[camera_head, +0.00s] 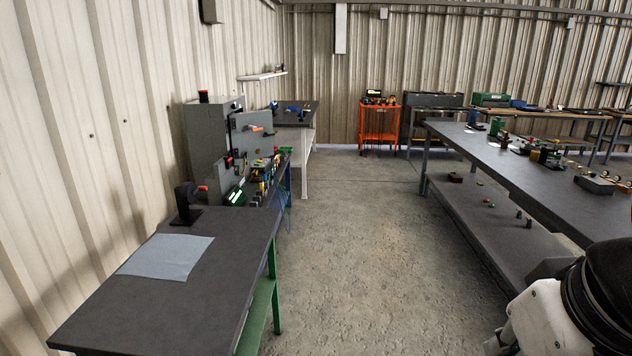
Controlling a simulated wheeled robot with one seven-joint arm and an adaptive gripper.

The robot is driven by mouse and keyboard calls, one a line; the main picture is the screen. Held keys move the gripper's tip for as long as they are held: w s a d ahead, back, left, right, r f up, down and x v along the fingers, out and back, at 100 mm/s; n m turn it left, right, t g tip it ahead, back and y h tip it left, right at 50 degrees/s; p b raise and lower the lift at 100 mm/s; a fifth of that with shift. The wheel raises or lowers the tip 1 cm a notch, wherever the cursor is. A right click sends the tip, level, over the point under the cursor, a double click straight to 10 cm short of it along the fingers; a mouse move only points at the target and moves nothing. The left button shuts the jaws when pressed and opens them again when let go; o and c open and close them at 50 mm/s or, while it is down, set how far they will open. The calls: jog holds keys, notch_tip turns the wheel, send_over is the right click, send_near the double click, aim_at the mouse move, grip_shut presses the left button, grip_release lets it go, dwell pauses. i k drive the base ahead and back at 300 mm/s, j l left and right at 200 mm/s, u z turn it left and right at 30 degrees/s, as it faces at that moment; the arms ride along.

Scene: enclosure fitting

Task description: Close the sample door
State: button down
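A grey enclosure (205,140) stands against the left wall, on the far part of the left-hand benches. A flat grey panel (245,142) stands out from its right side and looks like the sample door, apparently swung open. A small orange-red piece (257,129), perhaps a handle, is on the panel. The panel's hinge and lower edge are too small to make out. Part of my arm (560,315) shows at the bottom right, far from the enclosure. My gripper's fingers are not visible.
A dark bench (190,275) with a grey sheet (167,256) and a black stand (186,204) is at the near left. A long table (500,163) with small parts is at the right. An orange cart (378,124) stands at the back. The concrete floor (370,230) between is clear.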

aim_at(242, 140)
jog(key=i, duration=2.4)
jog(key=i+l, duration=0.1)
jog(key=i, duration=2.3)
jog(key=j+u, duration=0.05)
jog(key=j, duration=0.05)
